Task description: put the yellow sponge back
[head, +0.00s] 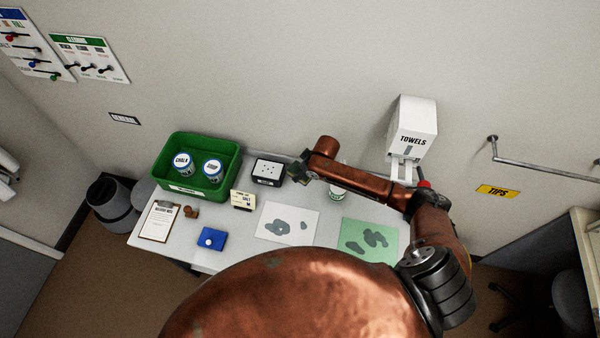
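I cannot make out a yellow sponge in the head view. My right gripper (299,172) comes in from the right, low over the back of the table, just right of a black box with a white dotted top (267,169). The gripper is small and dark here, and I cannot tell whether its fingers are open or hold something. My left gripper is not in view.
A green bin (224,151) holds two lidded jars. A clipboard (160,222), blue item (212,239), small cream sign (243,200), and stained white (268,213) and green (352,226) sheets lie on the table. A towel dispenser (413,127) hangs behind.

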